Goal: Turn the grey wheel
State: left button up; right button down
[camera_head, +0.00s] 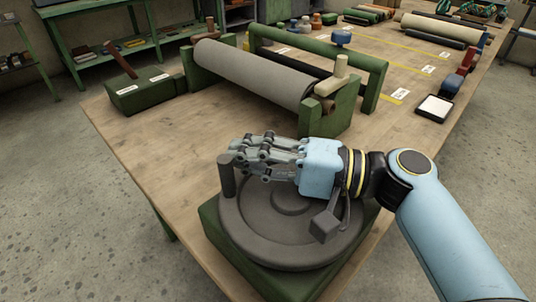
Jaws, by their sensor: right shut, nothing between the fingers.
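The grey wheel (249,236) lies flat on a green base at the near corner of the wooden table. An upright dark peg (228,176) stands on its left rim. My right gripper (247,150) reaches over the wheel from the right. Its fingers are shut and empty, and their tips are close to the peg's upper part. I cannot tell whether they touch it. The hand and wrist hide part of the wheel's far side. My left gripper is not in view.
A green-framed roller (252,72) with a grey sheet roll stands behind the wheel. A green box (148,90) with a lever is at the table's left edge. A white-topped pad (435,107) lies at the right. Bare wood (150,140) shows left of the wheel.

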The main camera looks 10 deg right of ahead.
jog(key=v, duration=1.2)
jog(key=shift+d, duration=0.15)
